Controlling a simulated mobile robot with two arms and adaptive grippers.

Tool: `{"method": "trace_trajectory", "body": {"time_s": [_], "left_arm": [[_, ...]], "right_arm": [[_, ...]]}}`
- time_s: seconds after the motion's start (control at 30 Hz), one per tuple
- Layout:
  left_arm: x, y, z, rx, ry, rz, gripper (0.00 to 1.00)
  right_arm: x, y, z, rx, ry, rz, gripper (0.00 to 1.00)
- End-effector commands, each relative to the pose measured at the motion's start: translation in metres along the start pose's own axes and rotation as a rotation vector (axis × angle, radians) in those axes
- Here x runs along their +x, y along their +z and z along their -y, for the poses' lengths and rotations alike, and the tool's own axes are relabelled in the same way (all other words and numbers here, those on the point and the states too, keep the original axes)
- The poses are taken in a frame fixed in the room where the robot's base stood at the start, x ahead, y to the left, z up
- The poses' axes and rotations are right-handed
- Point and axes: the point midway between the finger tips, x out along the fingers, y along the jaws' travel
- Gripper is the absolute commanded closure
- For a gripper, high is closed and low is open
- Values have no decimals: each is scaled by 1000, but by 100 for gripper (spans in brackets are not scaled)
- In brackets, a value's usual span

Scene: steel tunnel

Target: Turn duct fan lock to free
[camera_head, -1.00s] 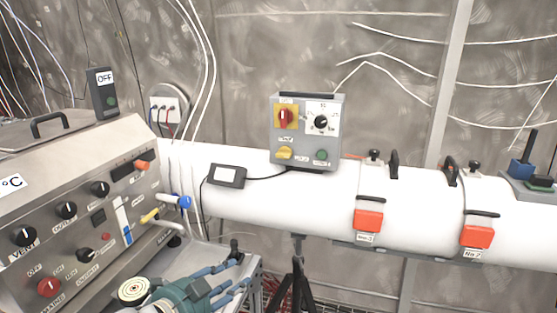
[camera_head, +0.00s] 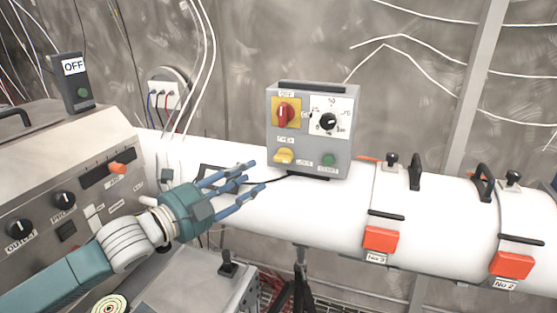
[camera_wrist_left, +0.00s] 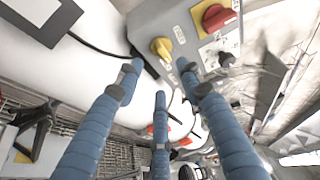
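The duct fan control box (camera_head: 311,120) is a grey panel on top of the white duct. Its yellow lock knob (camera_head: 284,156) is at the lower left, with a small label above it and one reading LOCK to its right. The knob's handle looks roughly horizontal. The yellow knob also shows in the left wrist view (camera_wrist_left: 161,47), just beyond the fingertips. My left gripper (camera_head: 250,177) is open and empty, to the left of and slightly below the knob, apart from it. Its three blue fingers are spread (camera_wrist_left: 160,78). My right gripper is not in view.
A red switch (camera_head: 283,114) on a yellow plate and a black dial (camera_head: 328,121) sit above the lock knob; a green button (camera_head: 328,159) is to its right. A cable runs leftward from the box. Orange-latched clamps (camera_head: 380,238) are on the duct farther right.

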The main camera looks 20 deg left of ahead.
Motion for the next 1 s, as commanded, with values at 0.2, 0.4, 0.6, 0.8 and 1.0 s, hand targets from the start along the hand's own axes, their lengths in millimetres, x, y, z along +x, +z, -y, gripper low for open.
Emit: {"method": "trace_trajectory", "body": {"time_s": [0.2,0.4,0.6,0.8,1.0], "left_arm": [[36,-1,7,-6,-6,-1,62],[73,-2,5,-4,-2,-3,62],[94,-2,2,-2,0,-3,62],[99,-2,0,1,1,-3,62],[98,-2,0,1,1,-3,70]], "right_arm": [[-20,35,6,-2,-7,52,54],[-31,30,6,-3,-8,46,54],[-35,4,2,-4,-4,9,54],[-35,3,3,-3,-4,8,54],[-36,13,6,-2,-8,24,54]]}}
